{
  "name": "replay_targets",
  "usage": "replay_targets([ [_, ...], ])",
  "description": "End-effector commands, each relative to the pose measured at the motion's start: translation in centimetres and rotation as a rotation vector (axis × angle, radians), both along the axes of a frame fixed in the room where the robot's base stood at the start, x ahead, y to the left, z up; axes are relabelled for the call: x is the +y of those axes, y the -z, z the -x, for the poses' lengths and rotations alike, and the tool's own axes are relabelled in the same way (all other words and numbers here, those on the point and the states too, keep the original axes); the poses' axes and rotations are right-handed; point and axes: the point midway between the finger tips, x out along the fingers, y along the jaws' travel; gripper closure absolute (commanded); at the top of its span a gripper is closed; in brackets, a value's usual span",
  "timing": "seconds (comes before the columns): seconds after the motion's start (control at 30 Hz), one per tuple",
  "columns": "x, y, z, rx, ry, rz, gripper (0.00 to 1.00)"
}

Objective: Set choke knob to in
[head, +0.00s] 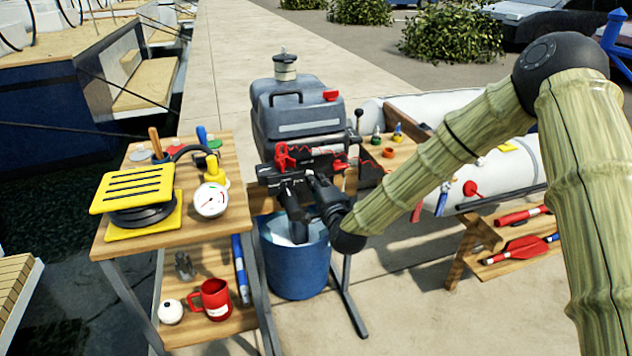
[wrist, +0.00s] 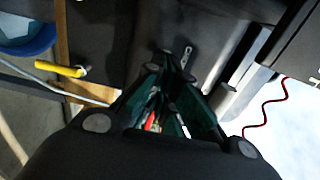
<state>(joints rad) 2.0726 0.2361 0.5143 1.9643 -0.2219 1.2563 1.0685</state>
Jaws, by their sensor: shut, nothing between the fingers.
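The outboard motor (head: 298,115) stands clamped on a wooden stand, with a dark front panel below its grey cowl. Several red parts show there, among them a red clip-like piece (head: 284,156) and a red knob (head: 341,164). I cannot tell which part is the choke knob or whether it is in or out. My gripper (head: 318,182) is close to the motor's front, just below these parts. In the wrist view my gripper (wrist: 172,62) is shut and empty, its fingertips near a dark surface with a small metal piece (wrist: 187,56). Contact cannot be told.
A blue bucket (head: 294,264) stands below the motor. A wooden cart (head: 165,242) with a yellow press and a gauge is at the left. A white inflatable boat (head: 470,165) lies at the right. A coiled red cord (wrist: 265,116) hangs at the right in the wrist view.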

Motion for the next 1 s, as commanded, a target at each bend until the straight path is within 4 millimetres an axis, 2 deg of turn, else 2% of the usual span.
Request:
replay_targets([
  [0.17,-1.0,0.1,2.1,0.005,0.000,-0.002,1.00],
  [0.4,-1.6,0.1,6.5,0.005,-0.012,-0.002,1.00],
  [0.6,-2.5,0.1,9.5,0.004,-0.012,-0.001,1.00],
  [0.8,-3.1,0.1,11.1,0.003,-0.011,0.000,1.00],
  [1.0,-3.3,0.6,11.6,0.011,-0.012,0.012,1.00],
])
